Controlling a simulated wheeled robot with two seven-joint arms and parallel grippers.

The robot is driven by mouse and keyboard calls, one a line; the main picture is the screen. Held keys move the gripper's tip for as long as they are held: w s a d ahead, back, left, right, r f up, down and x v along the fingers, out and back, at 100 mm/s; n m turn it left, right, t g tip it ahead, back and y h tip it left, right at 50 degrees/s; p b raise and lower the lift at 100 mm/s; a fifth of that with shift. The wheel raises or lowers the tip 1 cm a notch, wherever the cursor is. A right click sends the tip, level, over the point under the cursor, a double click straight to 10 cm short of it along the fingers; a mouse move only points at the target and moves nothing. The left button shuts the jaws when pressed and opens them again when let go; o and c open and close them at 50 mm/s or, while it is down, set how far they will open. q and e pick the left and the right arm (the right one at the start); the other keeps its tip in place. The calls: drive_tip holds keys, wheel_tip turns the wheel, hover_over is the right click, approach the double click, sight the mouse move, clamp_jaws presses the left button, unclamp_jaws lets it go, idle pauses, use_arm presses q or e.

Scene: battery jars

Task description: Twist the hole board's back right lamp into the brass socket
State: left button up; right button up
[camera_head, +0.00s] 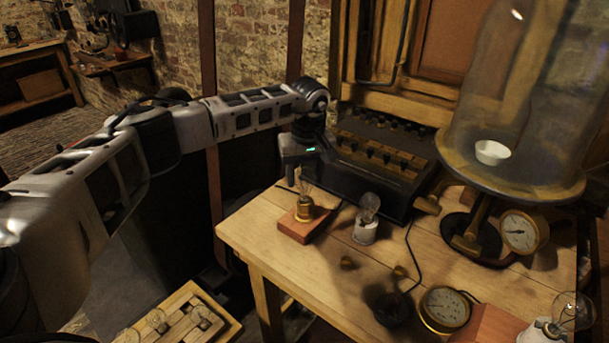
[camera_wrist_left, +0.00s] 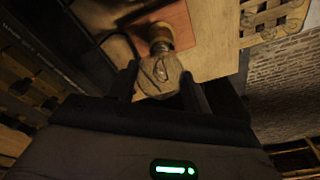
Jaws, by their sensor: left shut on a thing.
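My left gripper (camera_head: 304,179) points down over the brass socket (camera_head: 304,208), which stands on a reddish wooden block (camera_head: 290,228) at the table's left side. It is shut on a clear glass lamp (camera_wrist_left: 158,76); in the left wrist view the bulb sits between the two fingers (camera_wrist_left: 160,84). The lamp's lower end meets the socket (camera_wrist_left: 160,40), but I cannot tell how deep it sits. The hole board (camera_head: 222,326), pale wood, lies lower left with several glass lamps in it, partly cut off by the frame. My right gripper is not in view.
Behind is a dark switch box (camera_head: 375,160). A bell jar on a stand (camera_head: 520,110), a gauge (camera_head: 445,308) and a black cable are to the right. The front middle tabletop (camera_head: 300,275) is clear.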

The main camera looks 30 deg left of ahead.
use_arm(q)
drive_tip(key=shift+m, duration=0.3)
drive_tip(key=m, duration=0.5)
drive_tip(key=shift+m+h+b, duration=0.3)
drive_tip(key=shift+b, duration=0.05)
drive_tip(key=o, duration=0.9)
